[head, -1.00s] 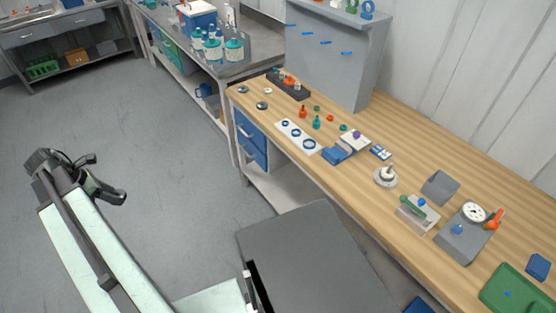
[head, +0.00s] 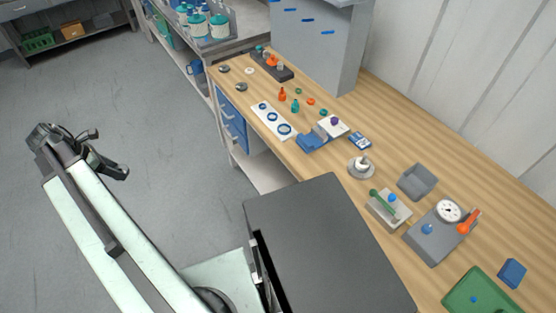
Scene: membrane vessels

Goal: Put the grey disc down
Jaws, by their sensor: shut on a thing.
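My gripper (head: 115,171) is at the left of the head view, out over the grey floor and well away from the bench. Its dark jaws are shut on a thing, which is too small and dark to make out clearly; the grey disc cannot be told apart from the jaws. Small dark grey round pieces lie on the wooden bench's far left end, one at the back (head: 223,69) and one nearer (head: 241,87), with a pale ring (head: 249,71) beside them.
The wooden bench (head: 480,195) runs along the wall at right. It carries a white ring board (head: 262,108), a round grey stand (head: 361,168), an open grey tray (head: 417,181), a dial device (head: 440,232) and a green tray (head: 462,297). Floor (head: 150,95) around my gripper is clear.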

